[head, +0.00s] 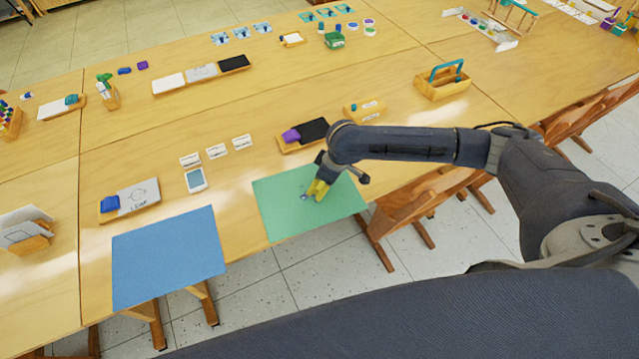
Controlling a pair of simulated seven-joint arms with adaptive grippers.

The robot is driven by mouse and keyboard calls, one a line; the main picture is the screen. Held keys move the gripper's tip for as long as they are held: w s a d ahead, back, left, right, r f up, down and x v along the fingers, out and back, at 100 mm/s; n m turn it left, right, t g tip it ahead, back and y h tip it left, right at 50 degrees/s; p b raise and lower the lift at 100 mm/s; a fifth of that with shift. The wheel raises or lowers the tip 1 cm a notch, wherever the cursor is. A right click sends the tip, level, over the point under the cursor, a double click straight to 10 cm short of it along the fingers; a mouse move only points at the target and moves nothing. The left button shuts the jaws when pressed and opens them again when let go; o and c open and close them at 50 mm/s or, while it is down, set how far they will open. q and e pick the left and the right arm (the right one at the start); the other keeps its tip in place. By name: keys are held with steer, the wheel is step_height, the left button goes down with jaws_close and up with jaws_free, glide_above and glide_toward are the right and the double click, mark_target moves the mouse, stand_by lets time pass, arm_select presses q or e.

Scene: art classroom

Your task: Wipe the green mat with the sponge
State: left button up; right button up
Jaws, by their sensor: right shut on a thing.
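The green mat (275,212) lies at the near edge of the wooden table, in the middle of the head view. My right gripper (322,182) reaches over the mat from the right, pointing down. It is shut on a yellow sponge (317,190), at or just above the mat; I cannot tell if they touch. A small blue-grey mark (304,197) shows on the mat just left of the sponge. My left gripper is not in view.
A blue mat (168,258) lies to the left. Behind the green mat are a tray with a purple block and black board (314,130), small cards (216,151) and a yellow box (364,110). A wooden caddy (443,86) stands at the right. Chairs (405,205) line the near edge.

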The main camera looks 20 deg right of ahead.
mark_target(299, 195)
steer(key=shift+a+r, duration=0.1)
steer(key=shift+a, duration=0.4)
steer(key=shift+s+a+f, duration=0.1)
steer(key=shift+a, duration=0.9)
steer(key=shift+s+a+f, duration=0.1)
steer(key=shift+a, duration=0.85)
steer(key=shift+a+r, duration=0.15)
steer(key=shift+a, duration=0.55)
steer(key=shift+a+r, duration=0.2)
step_height(299, 195, up, 8)
steer(key=shift+f, duration=0.25)
steer(key=shift+d, duration=0.1)
steer(key=shift+s, duration=0.1)
